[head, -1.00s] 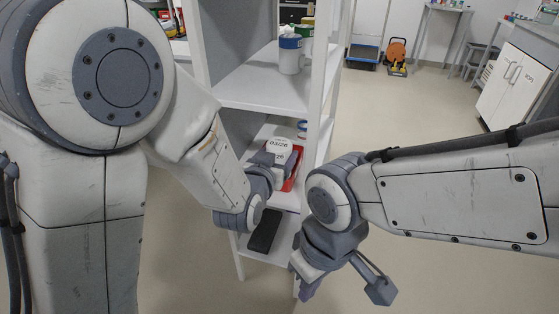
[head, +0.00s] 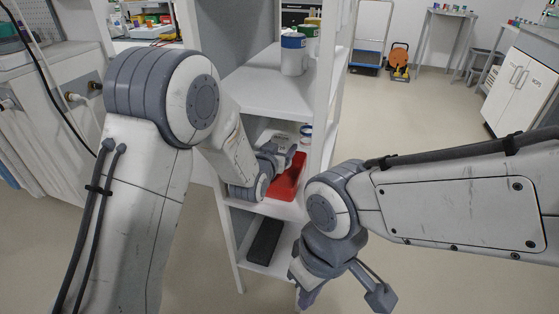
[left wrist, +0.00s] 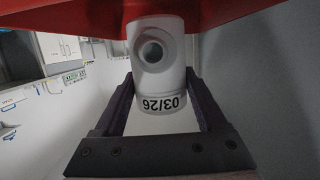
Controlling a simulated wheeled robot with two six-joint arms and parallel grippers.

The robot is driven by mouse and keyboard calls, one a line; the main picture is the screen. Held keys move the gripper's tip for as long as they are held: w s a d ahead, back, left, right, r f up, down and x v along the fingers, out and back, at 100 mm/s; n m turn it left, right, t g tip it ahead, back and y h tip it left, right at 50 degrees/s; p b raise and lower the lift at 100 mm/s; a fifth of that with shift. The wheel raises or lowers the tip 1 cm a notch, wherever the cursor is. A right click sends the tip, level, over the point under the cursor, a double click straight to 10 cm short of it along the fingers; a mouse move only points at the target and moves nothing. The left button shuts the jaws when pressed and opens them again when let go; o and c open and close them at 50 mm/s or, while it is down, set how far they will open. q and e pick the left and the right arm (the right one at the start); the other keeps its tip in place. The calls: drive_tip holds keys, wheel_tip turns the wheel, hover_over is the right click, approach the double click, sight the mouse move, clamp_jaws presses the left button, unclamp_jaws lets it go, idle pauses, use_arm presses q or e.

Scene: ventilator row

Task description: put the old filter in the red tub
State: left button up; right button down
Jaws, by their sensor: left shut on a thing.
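The old filter is a white cylinder marked 03/26 (left wrist: 160,85), with a round hole in its end. My left gripper (head: 284,151) is shut on it; in the left wrist view the fingers lie on both sides of the filter. In the head view the gripper mostly hides the filter. The red tub (head: 289,182) stands on the middle shelf, just below and right of the left gripper. In the left wrist view its red side (left wrist: 60,30) fills the top, behind the filter's end. I cannot tell whether they touch. My right gripper (head: 342,292) is open and empty, in front of the shelf.
The white shelf unit (head: 258,98) has posts and side panels close around the left arm. A white jar with a blue band (head: 292,60) stands on the upper shelf, a smaller jar (head: 306,133) behind the tub. A black tray (head: 265,241) lies on the lower shelf.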

use_arm(q)
wheel_tip(320, 180, down, 4)
drive_tip(key=shift+r+b, duration=0.1)
drive_tip(key=shift+b, duration=0.6)
drive_tip(key=shift+f, duration=0.25)
drive_tip(key=o, duration=1.3)
drive_tip(key=shift+r, duration=0.1)
drive_tip(key=shift+r, duration=0.1)
